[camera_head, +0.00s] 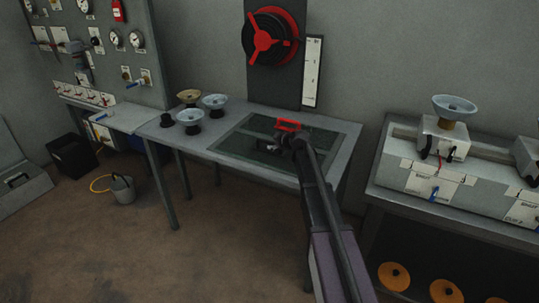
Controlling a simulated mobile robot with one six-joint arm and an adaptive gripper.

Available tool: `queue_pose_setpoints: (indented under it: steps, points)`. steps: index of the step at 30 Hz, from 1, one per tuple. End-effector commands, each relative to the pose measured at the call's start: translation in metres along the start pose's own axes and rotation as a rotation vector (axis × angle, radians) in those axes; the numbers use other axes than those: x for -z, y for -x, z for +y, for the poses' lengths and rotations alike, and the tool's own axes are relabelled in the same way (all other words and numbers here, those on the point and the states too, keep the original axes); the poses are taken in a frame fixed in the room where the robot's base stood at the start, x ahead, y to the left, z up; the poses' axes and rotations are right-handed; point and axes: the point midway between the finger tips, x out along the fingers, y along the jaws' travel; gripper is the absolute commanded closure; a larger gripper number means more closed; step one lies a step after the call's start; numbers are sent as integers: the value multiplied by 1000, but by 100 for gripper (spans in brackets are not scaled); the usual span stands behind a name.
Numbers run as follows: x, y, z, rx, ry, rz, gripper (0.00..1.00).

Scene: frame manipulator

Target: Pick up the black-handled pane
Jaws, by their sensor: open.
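A dark, glassy rectangular pane (240,141) lies flat on the grey table (185,143), in its right half. A small dark shape near the pane's middle may be its black handle, but it is too small and too close to my arm to tell. My gripper (282,138) is over the right part of the pane, at the end of my dark arm, which reaches up from the bottom. It is open and appears empty. Its fingertips are small and dim, and I cannot tell whether they touch the pane. My arm hides the pane's right part.
A red rectangular piece (288,123) shows beside my gripper. Several bowl-topped stands, one a pale blue bowl (214,101), stand on the table's left. A red reel (270,38) hangs behind. A bench (400,178) with boxes stands right. A bucket (123,190) is on the floor.

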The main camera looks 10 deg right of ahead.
Motion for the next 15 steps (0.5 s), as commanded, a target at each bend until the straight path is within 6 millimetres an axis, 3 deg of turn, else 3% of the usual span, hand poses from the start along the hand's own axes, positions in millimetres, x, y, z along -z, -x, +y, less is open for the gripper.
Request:
queue_pose_setpoints:
  steps: [10,15]
  points:
    - [0,-1,0,1,0,0,31]
    - [-2,-12,0,1,0,1,31]
